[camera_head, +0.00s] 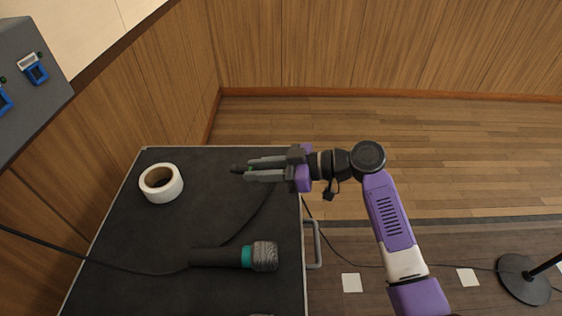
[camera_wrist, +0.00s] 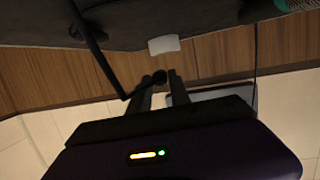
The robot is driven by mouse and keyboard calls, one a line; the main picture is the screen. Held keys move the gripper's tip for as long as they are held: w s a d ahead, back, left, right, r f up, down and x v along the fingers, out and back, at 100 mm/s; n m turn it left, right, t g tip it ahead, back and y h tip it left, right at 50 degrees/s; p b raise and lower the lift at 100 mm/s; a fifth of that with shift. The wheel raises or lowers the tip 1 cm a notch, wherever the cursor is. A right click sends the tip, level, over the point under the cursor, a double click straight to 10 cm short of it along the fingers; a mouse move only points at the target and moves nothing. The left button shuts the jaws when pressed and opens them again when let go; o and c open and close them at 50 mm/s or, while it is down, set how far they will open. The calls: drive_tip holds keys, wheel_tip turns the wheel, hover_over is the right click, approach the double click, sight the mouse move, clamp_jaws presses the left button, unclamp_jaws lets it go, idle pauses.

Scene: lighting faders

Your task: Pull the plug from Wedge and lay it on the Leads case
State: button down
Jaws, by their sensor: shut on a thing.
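The plug tip sticks out past the fingers to the left. It appears held above a black-topped case (camera_head: 215,215); the exact height cannot be told. In the wrist view the dark plug (camera_wrist: 159,77) shows between the fingertips, and a black cable (camera_wrist: 95,50) runs up and left from near it. In the head view a cable (camera_head: 258,207) runs from below my gripper toward the microphone. No name label for Wedge or the Leads case is readable.
A white tape roll (camera_head: 161,183) lies at the case's back left. A microphone (camera_head: 235,256) with a teal ring lies at the front. A grey panel (camera_head: 40,95) with blue parts and green lights stands upper left. The case top's middle is mostly clear.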

sight(259, 209)
drive_tip(key=s+n+g, duration=0.1)
drive_tip(key=s, duration=0.1)
drive_tip(key=s+f+g, duration=0.1)
drive_tip(key=s, duration=0.1)
drive_tip(key=shift+a+f+n, duration=0.15)
drive_tip(key=shift+n, duration=0.25)
drive_tip(key=shift+w+f+b, duration=0.1)
drive_tip(key=shift+f+b, duration=1.3)
drive_tip(key=shift+f, duration=1.2)
drive_tip(key=shift+f+b, duration=0.85)
drive_tip(key=shift+b, duration=0.15)
drive_tip(key=c, duration=1.1)
unclamp_jaws()
